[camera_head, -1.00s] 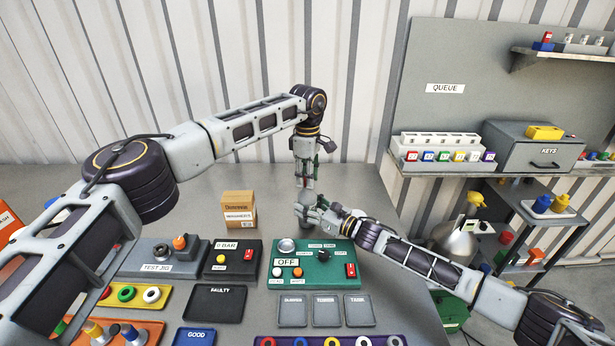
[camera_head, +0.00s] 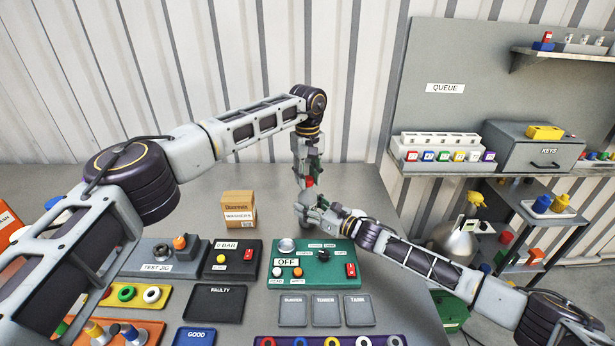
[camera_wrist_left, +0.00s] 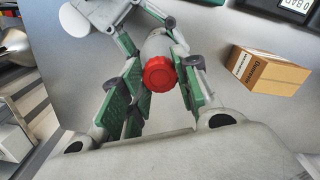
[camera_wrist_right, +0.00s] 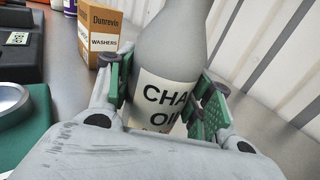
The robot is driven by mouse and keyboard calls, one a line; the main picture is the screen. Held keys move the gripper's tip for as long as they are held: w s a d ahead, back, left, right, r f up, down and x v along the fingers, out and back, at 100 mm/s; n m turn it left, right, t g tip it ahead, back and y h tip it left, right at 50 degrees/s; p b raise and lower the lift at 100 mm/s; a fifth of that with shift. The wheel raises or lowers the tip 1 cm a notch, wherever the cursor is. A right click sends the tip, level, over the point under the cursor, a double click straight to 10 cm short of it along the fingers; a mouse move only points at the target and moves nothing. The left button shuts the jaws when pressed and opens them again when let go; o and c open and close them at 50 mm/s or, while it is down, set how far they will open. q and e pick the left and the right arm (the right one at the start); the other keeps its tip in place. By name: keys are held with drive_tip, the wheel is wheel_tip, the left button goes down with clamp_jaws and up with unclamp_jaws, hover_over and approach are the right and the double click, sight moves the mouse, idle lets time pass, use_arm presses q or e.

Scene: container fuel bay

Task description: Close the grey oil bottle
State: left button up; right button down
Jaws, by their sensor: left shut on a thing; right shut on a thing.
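The grey oil bottle (camera_wrist_right: 170,50) stands upright on the table between the fingers of my right gripper (camera_wrist_right: 167,98), its label partly readable as "CHA" and "OI". In the left wrist view a red cap (camera_wrist_left: 159,75) sits on top of the grey bottle (camera_wrist_left: 157,44). My left gripper (camera_wrist_left: 157,85) points down from above, its green-padded fingers on both sides of the cap and shut on it. In the head view the left gripper (camera_head: 309,183) is directly over the right gripper (camera_head: 312,208); the bottle is mostly hidden there. The thread under the cap is hidden.
A cardboard washers box (camera_head: 239,207) stands left of the bottle. In front are a green panel (camera_head: 318,264), a black gauge box (camera_head: 233,258) and a dark faulty tray (camera_head: 214,303). The table behind the bottle is clear up to the ribbed wall.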

use_arm(q)
drive_tip(key=m, duration=0.4)
drive_tip(key=shift+m, duration=0.3)
drive_tip(key=m, duration=0.5)
drive_tip(key=o, duration=0.7)
drive_tip(key=shift+c, duration=0.2)
drive_tip(key=shift+r, duration=2.3)
drive_tip(key=shift+c, duration=0.3)
